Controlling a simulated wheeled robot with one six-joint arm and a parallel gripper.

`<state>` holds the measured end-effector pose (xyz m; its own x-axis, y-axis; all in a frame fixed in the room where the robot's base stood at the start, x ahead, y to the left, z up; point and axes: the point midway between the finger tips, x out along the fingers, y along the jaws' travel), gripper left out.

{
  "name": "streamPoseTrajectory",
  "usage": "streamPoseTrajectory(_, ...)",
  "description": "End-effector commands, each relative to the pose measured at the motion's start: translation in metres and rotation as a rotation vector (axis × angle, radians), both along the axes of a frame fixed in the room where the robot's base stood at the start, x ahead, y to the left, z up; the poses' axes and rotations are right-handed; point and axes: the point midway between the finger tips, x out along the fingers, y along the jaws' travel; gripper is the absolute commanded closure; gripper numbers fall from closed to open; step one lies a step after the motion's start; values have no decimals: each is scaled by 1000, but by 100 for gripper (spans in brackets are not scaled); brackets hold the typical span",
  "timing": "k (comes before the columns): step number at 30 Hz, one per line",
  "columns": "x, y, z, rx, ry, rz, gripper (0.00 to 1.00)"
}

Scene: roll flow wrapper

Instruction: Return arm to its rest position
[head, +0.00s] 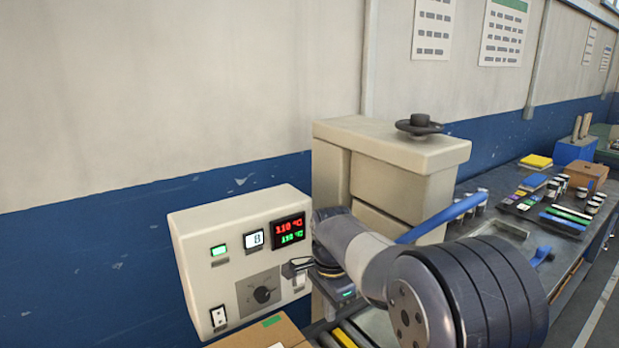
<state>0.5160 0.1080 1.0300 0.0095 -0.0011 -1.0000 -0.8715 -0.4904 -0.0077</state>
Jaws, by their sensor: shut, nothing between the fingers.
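My gripper (291,269) is shut and empty. It is at the right part of the cream control box (184,243), close in front of its face below the temperature display (289,230). Whether its tips touch the panel I cannot tell. The display reads red 110 °C over green digits. A lit green switch (218,250), a small white display (254,239), a dark dial (262,295) and a white rocker switch (218,317) are on the panel. My arm runs from the gripper to the lower right and hides part of the machine.
A cream machine housing (400,150) with a black knob (419,122) on top stands behind my arm. A cardboard box (240,338) is below the control box. A bench (480,185) with trays and jars runs along the right.

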Motion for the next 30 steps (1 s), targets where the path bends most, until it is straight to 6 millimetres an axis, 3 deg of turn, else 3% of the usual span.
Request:
streamPoseTrajectory(16,-2,3,-94,-1,5,1,100)
streamPoseTrajectory(21,-4,15,-94,0,4,1,100)
streamPoseTrajectory(30,-5,18,-94,1,5,-1,100)
